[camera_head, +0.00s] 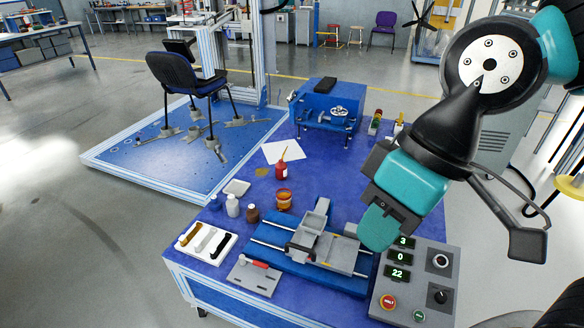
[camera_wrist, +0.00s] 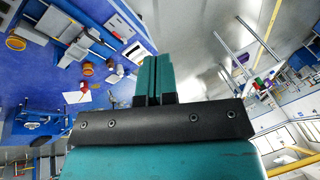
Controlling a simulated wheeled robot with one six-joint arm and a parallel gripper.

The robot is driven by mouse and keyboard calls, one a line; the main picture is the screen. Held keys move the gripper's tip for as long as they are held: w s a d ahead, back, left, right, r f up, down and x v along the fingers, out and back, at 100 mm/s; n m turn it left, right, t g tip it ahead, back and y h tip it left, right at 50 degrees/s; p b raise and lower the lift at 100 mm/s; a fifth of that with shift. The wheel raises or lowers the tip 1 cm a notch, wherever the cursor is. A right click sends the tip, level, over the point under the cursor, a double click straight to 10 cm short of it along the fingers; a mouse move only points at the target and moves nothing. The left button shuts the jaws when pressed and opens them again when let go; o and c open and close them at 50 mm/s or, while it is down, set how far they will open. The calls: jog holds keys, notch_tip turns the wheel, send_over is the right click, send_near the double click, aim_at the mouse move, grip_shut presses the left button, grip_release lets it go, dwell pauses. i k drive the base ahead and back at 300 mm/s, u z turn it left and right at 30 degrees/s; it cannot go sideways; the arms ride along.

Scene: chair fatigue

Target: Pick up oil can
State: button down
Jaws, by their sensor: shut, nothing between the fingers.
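The oil can (camera_head: 281,169) is small and red with a thin yellow spout. It stands upright on the blue table (camera_head: 340,178), at the front edge of a white paper sheet, in the head view. A small red spot at the paper in the wrist view (camera_wrist: 83,86) looks like the same can. My gripper (camera_head: 379,228) is to the right of the can and nearer the camera, above the grey fixture and control box. Its teal fingers are together and empty in the wrist view (camera_wrist: 154,78). The can is apart from it.
An amber jar (camera_head: 284,200), a brown bottle (camera_head: 253,214) and a white bottle (camera_head: 233,206) stand near the can. A grey fixture (camera_head: 313,243) and a control box (camera_head: 420,285) lie at the front. A blue machine (camera_head: 325,108) stands behind. The table right of the can is clear.

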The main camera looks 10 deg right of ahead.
aim_at(281, 167)
jog(key=u, duration=0.55)
jog(key=k, duration=1.3)
jog(key=u, duration=0.85)
jog(key=i, duration=5.1)
jog(key=z, duration=0.5)
jog(key=i, duration=0.9)
jog(key=z, duration=1.7)
jog(key=i, duration=0.85)
jog(key=z, duration=1.2)
jog(key=i, duration=0.4)
jog(key=z, duration=0.15)
